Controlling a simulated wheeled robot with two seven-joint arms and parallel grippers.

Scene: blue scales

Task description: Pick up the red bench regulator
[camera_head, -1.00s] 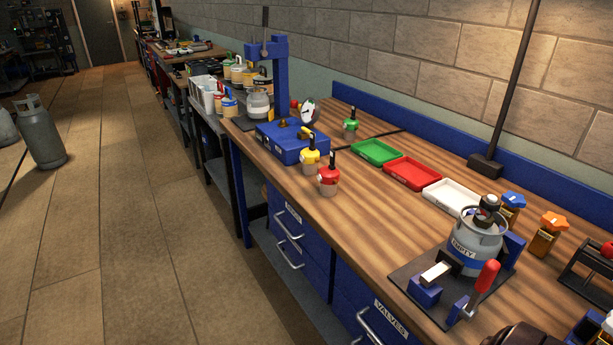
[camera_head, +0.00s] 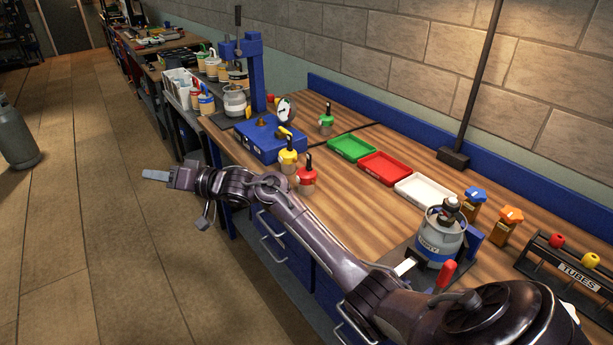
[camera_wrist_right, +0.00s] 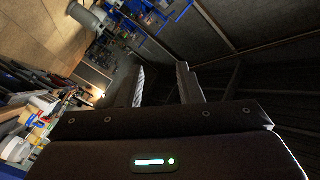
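The red bench regulator (camera_head: 306,179) stands upright on the wooden bench near its front edge, with a black stem on top and a pale base. It is just behind my right arm in the head view. My right gripper (camera_head: 153,175) is out over the floor side of the bench, left of the regulator and apart from it, pointing left. In the right wrist view its two fingers (camera_wrist_right: 161,75) stand apart with nothing between them. The red regulator cannot be made out in that view. My left gripper is not in view.
A yellow regulator (camera_head: 288,160) stands close behind the red one, beside a blue box with a gauge (camera_head: 262,140). A green regulator (camera_head: 326,124) is farther back. Green (camera_head: 352,147), red (camera_head: 385,168) and white (camera_head: 424,190) trays lie right. A grey cylinder marked EMPTY (camera_head: 440,240) stands front right.

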